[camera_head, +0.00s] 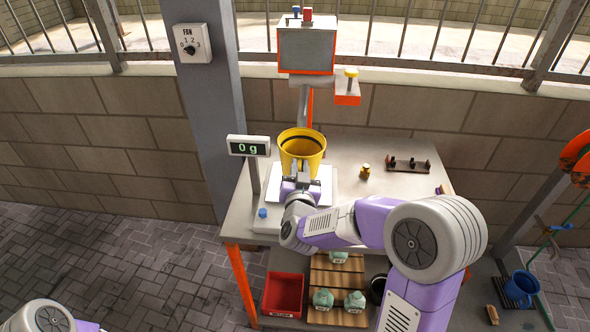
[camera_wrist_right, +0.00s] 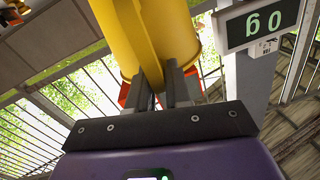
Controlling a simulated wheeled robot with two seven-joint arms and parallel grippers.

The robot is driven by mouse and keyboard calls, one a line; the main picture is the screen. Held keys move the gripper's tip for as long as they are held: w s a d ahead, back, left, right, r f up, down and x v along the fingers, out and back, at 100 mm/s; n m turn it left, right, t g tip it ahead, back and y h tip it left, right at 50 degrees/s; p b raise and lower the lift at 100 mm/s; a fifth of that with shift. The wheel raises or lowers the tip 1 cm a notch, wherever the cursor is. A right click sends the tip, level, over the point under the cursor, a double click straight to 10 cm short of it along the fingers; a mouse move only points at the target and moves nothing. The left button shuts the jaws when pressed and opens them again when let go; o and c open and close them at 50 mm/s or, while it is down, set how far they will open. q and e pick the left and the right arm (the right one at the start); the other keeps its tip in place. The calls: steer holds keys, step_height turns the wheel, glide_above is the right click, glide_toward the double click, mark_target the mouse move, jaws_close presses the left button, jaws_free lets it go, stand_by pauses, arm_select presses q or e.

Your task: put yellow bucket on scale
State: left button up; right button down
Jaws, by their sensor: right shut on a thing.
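The yellow bucket (camera_head: 302,150) is upright in the head view, over the back part of the scale (camera_head: 325,182) on the table. My right gripper (camera_head: 300,178) is shut on the near side of the bucket. The scale's display (camera_head: 249,146) reads 0 g. The gripper and wrist hide part of the scale and the bucket's lower edge. My left gripper is out of view; only a bit of my left arm shows at the bottom left.
The grey table (camera_head: 385,150) holds a small brass weight (camera_head: 364,171) and a dark rack (camera_head: 408,164). A red bin (camera_head: 284,294) and a slatted wooden tray (camera_head: 335,275) lie below.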

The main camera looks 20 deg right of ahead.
steer(key=shift+w+d+r, duration=0.1)
steer(key=shift+w+d, duration=0.3)
steer(key=shift+w, duration=0.1)
steer(key=f+b, duration=0.1)
steer(key=w+f+b, duration=0.1)
steer(key=f, duration=0.1)
steer(key=shift+w+f, duration=0.2)
steer(key=shift+f, duration=0.1)
steer(key=shift+s+f, duration=0.2)
steer(key=shift+s+r, duration=0.1)
steer(key=shift+s, duration=0.05)
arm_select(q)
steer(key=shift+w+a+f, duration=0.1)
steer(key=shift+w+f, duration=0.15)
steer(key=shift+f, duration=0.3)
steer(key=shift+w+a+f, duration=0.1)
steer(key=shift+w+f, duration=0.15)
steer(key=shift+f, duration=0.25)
arm_select(e)
steer(key=c, duration=1.1)
jaws_free()
steer(key=shift+o, duration=0.2)
arm_select(q)
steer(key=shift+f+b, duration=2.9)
steer(key=shift+b, duration=0.05)
arm_select(e)
steer(key=v, duration=1.1)
steer(key=shift+s+a, duration=0.3)
